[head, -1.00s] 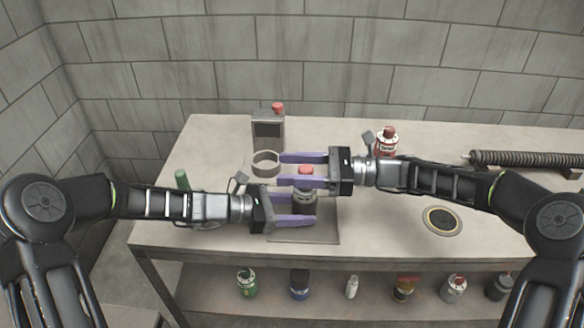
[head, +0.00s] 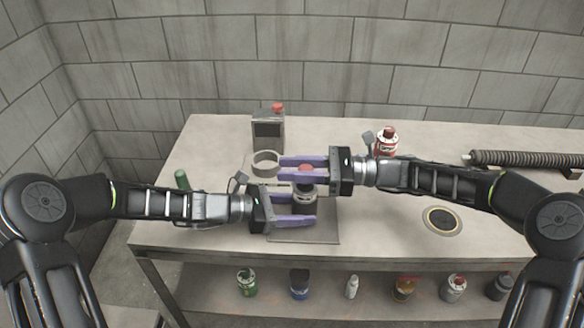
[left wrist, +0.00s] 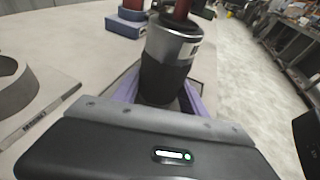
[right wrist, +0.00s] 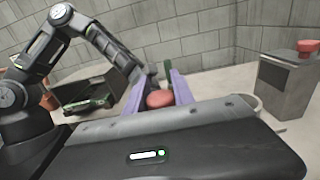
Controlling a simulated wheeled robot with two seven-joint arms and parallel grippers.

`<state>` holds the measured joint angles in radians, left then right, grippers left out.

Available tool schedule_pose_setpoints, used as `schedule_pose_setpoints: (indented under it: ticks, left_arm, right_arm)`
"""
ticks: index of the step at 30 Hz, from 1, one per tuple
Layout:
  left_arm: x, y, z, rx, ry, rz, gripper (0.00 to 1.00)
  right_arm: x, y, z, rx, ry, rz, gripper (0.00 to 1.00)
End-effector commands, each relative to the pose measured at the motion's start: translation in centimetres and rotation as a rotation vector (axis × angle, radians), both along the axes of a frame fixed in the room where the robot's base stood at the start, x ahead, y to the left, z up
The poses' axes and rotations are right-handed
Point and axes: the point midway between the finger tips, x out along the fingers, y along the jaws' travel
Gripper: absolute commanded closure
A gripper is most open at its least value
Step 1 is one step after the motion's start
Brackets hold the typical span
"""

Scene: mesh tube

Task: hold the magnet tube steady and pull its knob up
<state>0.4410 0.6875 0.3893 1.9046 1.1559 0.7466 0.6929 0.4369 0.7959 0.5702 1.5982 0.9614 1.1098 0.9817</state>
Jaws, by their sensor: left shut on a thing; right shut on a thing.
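The magnet tube (head: 305,196) is a dark, upright cylinder with a silver-grey upper part and a red knob (head: 306,168) on top. It stands over a thin plate near the table's front edge. My left gripper (head: 312,206) is shut on the tube's body from the left; the left wrist view shows the tube (left wrist: 168,62) between purple fingers, its red top (left wrist: 182,10) cut by the frame edge. My right gripper (head: 283,167) is shut on the knob from the right, its fingers partly hiding it. The knob (right wrist: 159,99) shows between the fingers in the right wrist view.
A grey box with a red top (head: 268,132) and a grey ring (head: 265,163) stand behind the grippers. A red-and-white bottle (head: 386,142) is behind my right arm. A ribbed rod (head: 525,160) and a round inset (head: 442,221) lie right. Several bottles stand on the lower shelf.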

Motion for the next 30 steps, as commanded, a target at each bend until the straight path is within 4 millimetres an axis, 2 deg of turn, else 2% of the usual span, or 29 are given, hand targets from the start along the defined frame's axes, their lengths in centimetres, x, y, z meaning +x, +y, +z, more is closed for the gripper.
schedule_pose_setpoints:
  ticks: [21, 23, 30]
  left_arm:
    - [0.0, 0.0, 0.0, 0.0, 0.0, 0.0, 0.73]
    - [0.0, 0.0, 0.0, 0.0, 0.0, 0.0, 0.73]
    - [0.0, 0.0, -0.1, 0.001, -0.001, 0.0, 0.73]
  right_arm:
    - [0.1, 0.0, 0.1, -0.001, -0.001, -0.002, 1.0]
    - [0.1, 0.0, 0.6, -0.001, -0.002, -0.002, 1.0]
    - [0.1, -0.1, 4.4, -0.001, -0.005, -0.003, 1.0]
